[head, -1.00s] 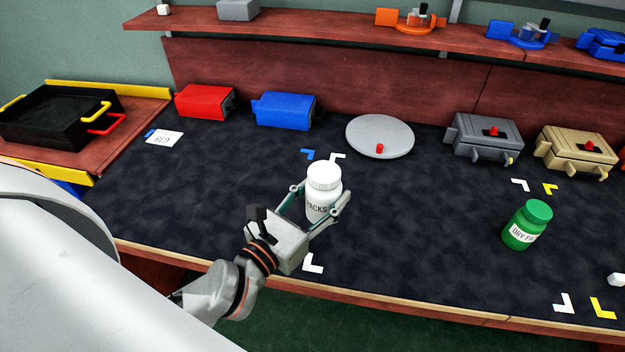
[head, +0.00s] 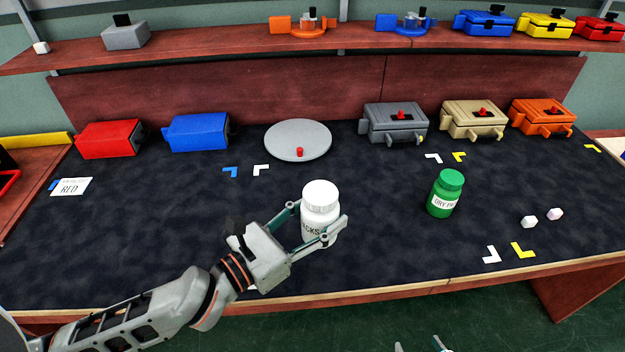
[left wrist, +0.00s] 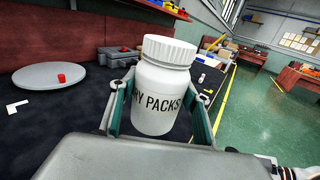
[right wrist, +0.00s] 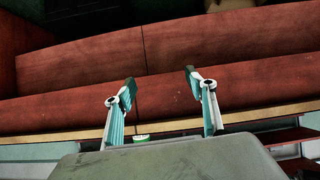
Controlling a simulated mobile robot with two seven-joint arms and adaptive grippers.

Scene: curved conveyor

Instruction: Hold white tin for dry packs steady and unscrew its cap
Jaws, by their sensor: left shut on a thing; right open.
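The white tin (head: 319,228), with a ribbed white cap (head: 320,194) on top and a label ending in "PACKS", is upright in front of me. My left gripper (head: 319,233) is shut on its body from the front left, below the cap. In the left wrist view the tin (left wrist: 152,106) sits between both fingers, with its cap (left wrist: 169,50) clear of them. I cannot tell whether its base touches the table. My right gripper (head: 420,346) shows only its fingertips at the bottom edge, short of the table. In the right wrist view it (right wrist: 160,82) is open and empty.
A green dry-packs tin (head: 444,196) stands to the right, with two small white blocks (head: 530,221) beyond it. A grey turntable disc (head: 298,141) with a red knob lies behind the white tin. Coloured boxes (head: 197,133) line the back. The dark table is clear around the held tin.

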